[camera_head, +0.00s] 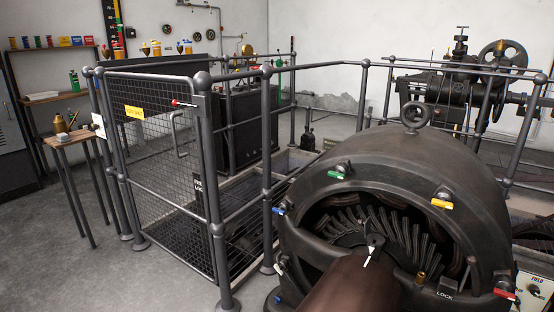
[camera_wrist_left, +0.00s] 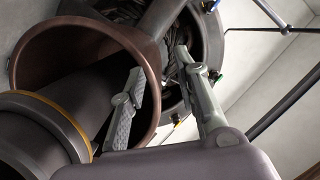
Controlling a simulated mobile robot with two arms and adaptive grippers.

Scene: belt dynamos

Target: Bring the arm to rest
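My left gripper (camera_wrist_left: 160,62) shows in the left wrist view with its two fingers spread well apart and nothing between them. Behind the fingers are a brown round drum with an open rim (camera_wrist_left: 45,42) and the dark round housing of the dynamo (camera_wrist_left: 212,38). I cannot tell whether a finger touches the drum. In the head view the dynamo (camera_head: 395,165) stands at the front right, with a brown drum (camera_head: 350,285) in front of it. Neither gripper shows in the head view, and my right gripper is in no view.
A railed cage with a mesh gate (camera_head: 160,150) stands left of the dynamo. A small wooden stand (camera_head: 70,138) and a shelf of coloured items (camera_head: 50,48) are at the left. Another machine (camera_head: 465,85) is at the back right. Grey floor (camera_head: 90,270) is clear at the front left.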

